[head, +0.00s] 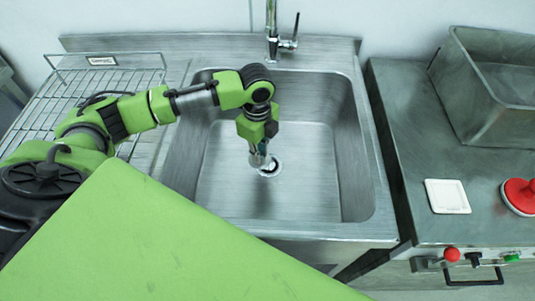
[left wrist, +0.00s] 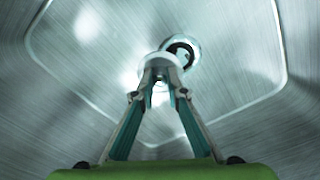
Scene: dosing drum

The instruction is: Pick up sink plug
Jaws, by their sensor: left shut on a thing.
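My left gripper (head: 262,162) reaches down into the steel sink (head: 222,190), with its fingertips beside the drain (head: 273,170). In the left wrist view the gripper (left wrist: 160,84) is shut on a pale round sink plug (left wrist: 147,66), which sits between and just beyond its fingertips. The drain (left wrist: 191,44) shows as a bright ring with a dark opening, partly covered by the plug. Whether the plug touches the sink floor is unclear. In the head view the plug is hard to tell from the fingertips. My right gripper is not in view.
A faucet (head: 272,38) stands at the sink's back edge. A wire rack (head: 60,92) lies on the left. On the right counter (head: 418,150) are a metal bin (head: 495,90), a white square dish (head: 447,196) and a red round object (head: 519,194). Sink walls surround the gripper.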

